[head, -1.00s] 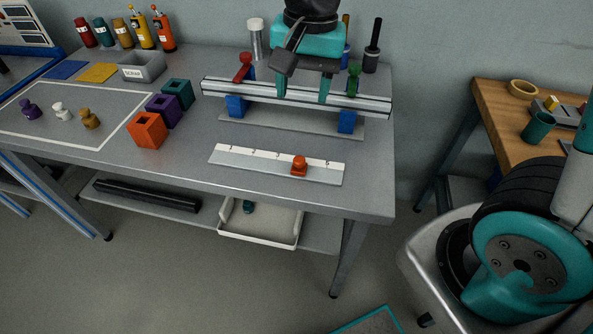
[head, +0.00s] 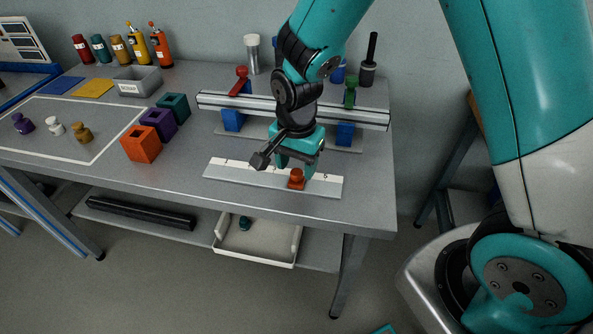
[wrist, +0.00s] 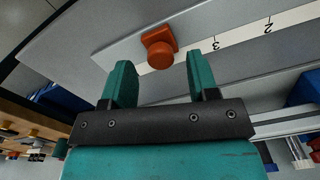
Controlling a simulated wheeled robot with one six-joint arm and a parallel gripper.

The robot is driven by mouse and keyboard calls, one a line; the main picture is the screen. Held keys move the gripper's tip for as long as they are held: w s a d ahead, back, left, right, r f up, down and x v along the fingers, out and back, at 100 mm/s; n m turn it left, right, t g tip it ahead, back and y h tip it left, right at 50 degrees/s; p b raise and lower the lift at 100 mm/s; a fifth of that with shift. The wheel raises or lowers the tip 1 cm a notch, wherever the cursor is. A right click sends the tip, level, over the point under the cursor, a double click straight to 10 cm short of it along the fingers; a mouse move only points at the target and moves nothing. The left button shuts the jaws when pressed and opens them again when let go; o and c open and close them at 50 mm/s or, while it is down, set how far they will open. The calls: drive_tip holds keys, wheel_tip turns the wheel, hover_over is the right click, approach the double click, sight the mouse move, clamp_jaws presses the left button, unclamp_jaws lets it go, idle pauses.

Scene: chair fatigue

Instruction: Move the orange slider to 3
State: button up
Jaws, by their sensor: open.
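The orange slider (head: 296,181) sits on the white numbered scale strip (head: 235,173) at the front of the grey bench. It is left of the 5 in the head view. In the wrist view the slider (wrist: 159,50) lies left of the printed 3, on the side away from the 2; its own number is hidden. My gripper (head: 296,167) is open and empty, just behind and above the slider in the head view. In the wrist view the gripper (wrist: 159,68) has its two teal fingers spread, with the slider lined up between and just beyond the tips.
Behind the scale is a metal rail (head: 218,100) on blue blocks (head: 233,120), with a red clamp (head: 241,80) and a green clamp (head: 350,93). Orange, purple and teal hollow blocks (head: 141,144) stand to the left. The bench in front of the scale is clear.

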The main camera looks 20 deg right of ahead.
drive_tip(key=shift+f, duration=1.15)
